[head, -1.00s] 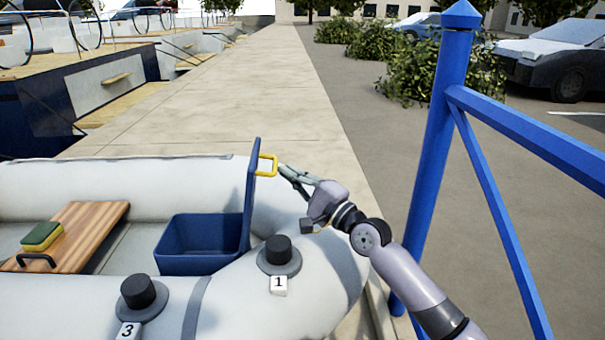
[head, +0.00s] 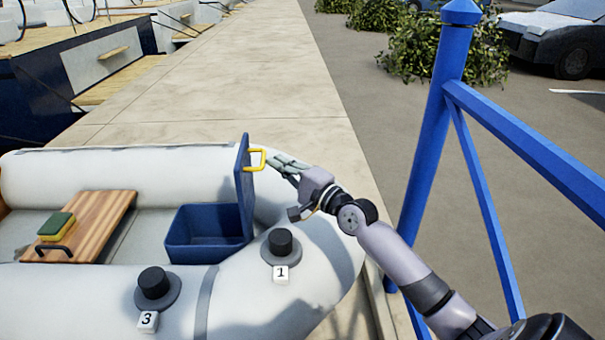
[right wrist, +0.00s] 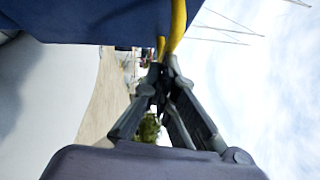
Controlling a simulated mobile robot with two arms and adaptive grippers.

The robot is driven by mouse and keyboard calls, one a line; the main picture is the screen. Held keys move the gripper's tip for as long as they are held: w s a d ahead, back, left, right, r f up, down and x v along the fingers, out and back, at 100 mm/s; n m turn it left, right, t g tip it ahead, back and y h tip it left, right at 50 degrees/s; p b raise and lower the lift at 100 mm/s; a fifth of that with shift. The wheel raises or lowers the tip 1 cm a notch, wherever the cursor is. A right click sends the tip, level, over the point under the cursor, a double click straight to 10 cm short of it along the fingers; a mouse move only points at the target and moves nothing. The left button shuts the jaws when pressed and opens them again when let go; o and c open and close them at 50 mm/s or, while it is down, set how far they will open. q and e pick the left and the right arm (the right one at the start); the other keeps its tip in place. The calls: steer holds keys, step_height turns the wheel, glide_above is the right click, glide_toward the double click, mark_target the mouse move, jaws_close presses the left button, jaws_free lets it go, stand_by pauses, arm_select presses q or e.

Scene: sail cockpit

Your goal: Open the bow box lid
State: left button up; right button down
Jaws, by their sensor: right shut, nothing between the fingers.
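The blue bow box (head: 205,240) sits in the bow of the grey inflatable boat. Its lid (head: 244,190) stands upright on the box's right side, so the box is open. A yellow handle (head: 262,160) sticks out from the lid's right face near the top. My right gripper (head: 273,162) is shut and empty, with its fingertips right by the handle. In the right wrist view the shut fingers (right wrist: 161,72) point at the yellow handle (right wrist: 178,25) with the blue lid (right wrist: 100,18) above; I cannot tell whether they touch. My left gripper is not in view.
Numbered black knobs (head: 280,243) stand on the boat's tube (head: 250,300). A wooden board (head: 95,225) with a sponge (head: 57,226) lies left of the box. A blue railing (head: 430,140) rises right of my right arm. The concrete pier (head: 220,90) beyond is clear.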

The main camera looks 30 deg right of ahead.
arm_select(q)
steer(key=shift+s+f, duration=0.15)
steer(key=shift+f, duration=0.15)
arm_select(e)
steer(key=shift+s, duration=0.1)
steer(key=v, duration=1.1)
steer(key=shift+s, duration=0.4)
steer(key=shift+d+f, duration=0.1)
